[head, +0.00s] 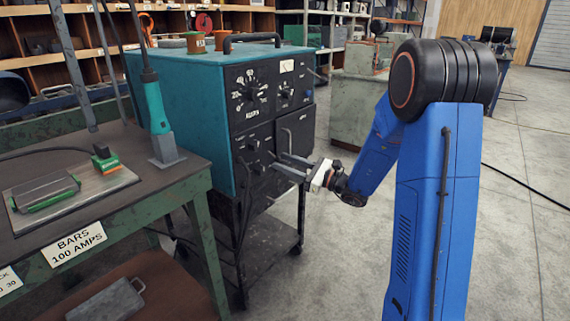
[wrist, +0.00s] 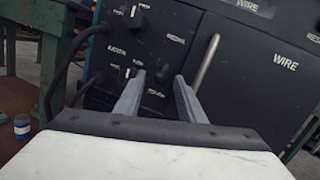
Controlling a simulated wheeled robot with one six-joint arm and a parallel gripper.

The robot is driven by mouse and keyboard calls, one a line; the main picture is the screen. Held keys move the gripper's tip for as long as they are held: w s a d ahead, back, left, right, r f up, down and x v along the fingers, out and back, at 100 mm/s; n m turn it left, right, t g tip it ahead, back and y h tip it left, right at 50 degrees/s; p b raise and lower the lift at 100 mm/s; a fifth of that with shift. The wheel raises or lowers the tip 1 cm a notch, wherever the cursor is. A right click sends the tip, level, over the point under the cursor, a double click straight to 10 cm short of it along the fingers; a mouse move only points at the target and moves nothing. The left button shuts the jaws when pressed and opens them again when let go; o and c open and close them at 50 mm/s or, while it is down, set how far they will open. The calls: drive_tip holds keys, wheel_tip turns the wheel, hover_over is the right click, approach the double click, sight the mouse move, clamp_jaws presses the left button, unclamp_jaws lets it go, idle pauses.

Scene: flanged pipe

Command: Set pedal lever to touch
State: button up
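The teal welding machine (head: 185,110) has a dark front panel with dials and small black switches. In the wrist view, a black lever switch (wrist: 130,72) sits left of my gripper (wrist: 159,77), and another switch (wrist: 135,16) is above it. Small blurred labels beside them seem to read PEDAL and TOUCH; I cannot tell for sure which lever each belongs to. My gripper (head: 278,161) is open, its two grey fingers pointing at the lower panel. A dark part of the panel shows between the fingertips. I cannot tell whether the fingers touch anything.
A grey bar handle (wrist: 206,62) stands just right of the fingers. Black cables (wrist: 66,62) hang at the left. The machine stands on a dark cart (head: 270,262). A green-legged workbench (head: 150,190) with a torch (head: 157,112) is at left. Open floor lies at right.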

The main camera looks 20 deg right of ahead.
drive_tip(key=v, duration=1.7)
drive_tip(key=shift+s, duration=0.1)
drive_tip(key=s+a+n+g+h, duration=0.4)
drive_tip(key=s+a+n+g, duration=0.85)
drive_tip(key=s+a, duration=0.55)
drive_tip(key=s+d+f+n+h, duration=0.25)
drive_tip(key=s+n+h, duration=0.3)
drive_tip(key=s, duration=0.45)
drive_tip(key=s+d+r+n+t+h, duration=0.3)
drive_tip(key=d+r+n+t+h, duration=0.1)
drive_tip(key=d, duration=0.4)
drive_tip(key=shift+s+n+h, duration=0.15)
drive_tip(key=shift+n+h, duration=0.6)
drive_tip(key=shift+n, duration=0.25)
drive_tip(key=shift+o, duration=0.5)
